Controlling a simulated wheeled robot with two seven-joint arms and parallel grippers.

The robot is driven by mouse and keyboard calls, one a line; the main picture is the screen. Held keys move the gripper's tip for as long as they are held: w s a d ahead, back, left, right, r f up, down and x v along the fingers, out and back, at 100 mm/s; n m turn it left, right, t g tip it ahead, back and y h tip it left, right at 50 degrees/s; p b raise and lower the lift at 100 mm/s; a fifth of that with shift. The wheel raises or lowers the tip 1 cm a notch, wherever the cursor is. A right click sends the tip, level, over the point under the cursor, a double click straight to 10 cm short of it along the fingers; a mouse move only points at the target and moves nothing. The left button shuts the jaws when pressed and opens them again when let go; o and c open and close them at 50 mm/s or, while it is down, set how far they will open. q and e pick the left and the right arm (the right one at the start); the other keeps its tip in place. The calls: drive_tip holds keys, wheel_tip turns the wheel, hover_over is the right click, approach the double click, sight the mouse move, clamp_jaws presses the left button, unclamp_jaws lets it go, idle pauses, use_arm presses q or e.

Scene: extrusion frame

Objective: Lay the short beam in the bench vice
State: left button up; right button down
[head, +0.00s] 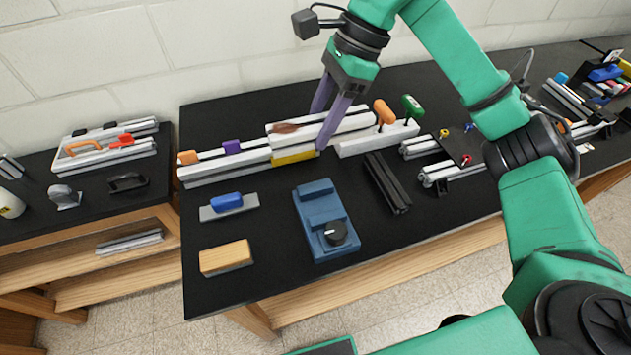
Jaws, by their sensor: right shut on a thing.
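My right gripper (326,128) reaches down from above at the back of the bench, its purple fingers on either side of a pale bar. It is shut on this bar, which looks like the short beam (353,122). The beam lies level over the row of pale rails; I cannot tell whether it is touching them. The blue bench vice (321,242), with a black knob, stands in front of the gripper near the bench's front edge. No bar shows between its jaws. My left gripper is not in view.
A yellow block (294,156) sits below the beam. Orange-handled and green-handled tools (411,107) stand to its right. A black beam (387,182) lies right of the vice. A blue-topped plate (227,203) and a wooden block (226,257) lie left of it.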

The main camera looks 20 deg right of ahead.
wheel_tip(320, 180, down, 5)
drive_tip(key=s+p, duration=0.1)
drive_tip(key=s, duration=0.1)
drive_tip(key=p, duration=0.3)
hover_over(312, 210)
drive_tip(key=d, duration=0.2)
wheel_tip(312, 210, down, 11)
drive_tip(key=shift+w+f, duration=0.1)
drive_tip(key=shift+w, duration=0.05)
drive_tip(key=shift+f, duration=0.2)
drive_tip(key=shift+w+f+b, duration=0.1)
drive_tip(key=shift+f+b, duration=0.15)
drive_tip(key=shift+b, duration=0.15)
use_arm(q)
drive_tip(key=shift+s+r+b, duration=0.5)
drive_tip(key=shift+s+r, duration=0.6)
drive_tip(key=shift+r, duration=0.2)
use_arm(e)
drive_tip(key=shift+d+f, duration=0.1)
drive_tip(key=shift+f, duration=0.25)
drive_tip(key=shift+s, duration=0.25)
